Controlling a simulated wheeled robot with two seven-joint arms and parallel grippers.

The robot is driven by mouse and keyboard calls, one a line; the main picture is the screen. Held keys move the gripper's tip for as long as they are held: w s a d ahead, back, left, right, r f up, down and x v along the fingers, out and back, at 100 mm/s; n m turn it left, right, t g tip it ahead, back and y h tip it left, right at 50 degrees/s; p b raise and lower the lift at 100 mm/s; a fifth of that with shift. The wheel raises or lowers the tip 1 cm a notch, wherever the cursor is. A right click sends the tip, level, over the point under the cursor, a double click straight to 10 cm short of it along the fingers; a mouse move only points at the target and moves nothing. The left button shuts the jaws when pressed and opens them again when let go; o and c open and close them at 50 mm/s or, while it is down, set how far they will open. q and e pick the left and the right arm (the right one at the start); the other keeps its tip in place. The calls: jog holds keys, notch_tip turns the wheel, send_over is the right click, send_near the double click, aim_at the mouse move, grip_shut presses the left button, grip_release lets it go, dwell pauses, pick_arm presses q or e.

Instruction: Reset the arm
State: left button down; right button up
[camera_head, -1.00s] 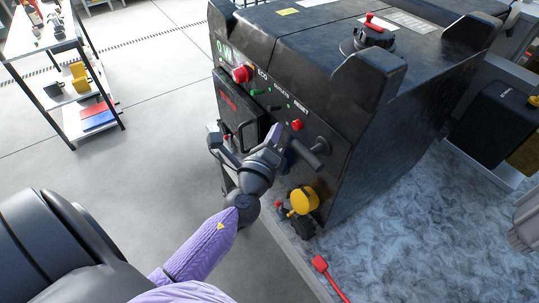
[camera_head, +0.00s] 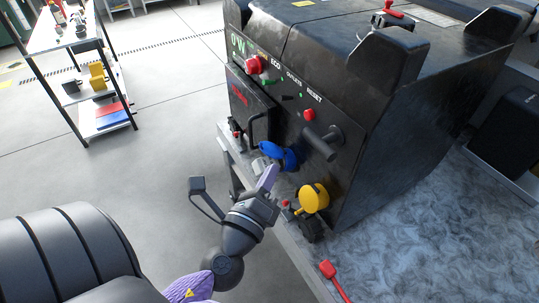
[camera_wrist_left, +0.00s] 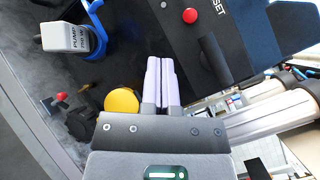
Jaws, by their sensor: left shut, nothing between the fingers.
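My left gripper (camera_head: 267,178) is in front of the lower panel of the black machine (camera_head: 400,125). Its lilac fingers (camera_wrist_left: 160,82) are together and empty in the left wrist view. My right gripper is not in view.
The panel has a red button (camera_head: 309,115) under the RESET label, a red knob (camera_head: 253,65) and a protruding black handle (camera_head: 322,143). A red-handled tool (camera_head: 328,270) is at the lower right. A shelf (camera_head: 90,125) stands far left, with open floor between.

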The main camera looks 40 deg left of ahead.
pick_arm(q)
jog(key=s+d+f+n+g+h+b, duration=0.1)
jog(key=s+f+n+g, duration=0.25)
jog(key=f, duration=0.75)
jog(key=s+f+n+g+h+b, duration=0.1)
jog(key=s+f+n+g, duration=0.25)
jog(key=f, duration=0.65)
jog(key=s+d+f+n+g+h, duration=0.1)
jog(key=s+f+n+g, duration=0.2)
jog(key=f, duration=0.8)
jog(key=s+d+f+n+g+b, duration=0.1)
jog(key=s+f+n+g, duration=0.3)
jog(key=s, duration=0.5)
jog(key=s+f+n+g+h, duration=0.1)
jog(key=s+f+n+g, duration=0.3)
jog(key=s+f+n, duration=0.2)
jog(key=s+f, duration=0.2)
jog(key=s, duration=0.1)
jog(key=shift+s+d+f+b, duration=0.2)
jog(key=shift+s+d+b, duration=0.15)
jog(key=shift+d, duration=0.05)
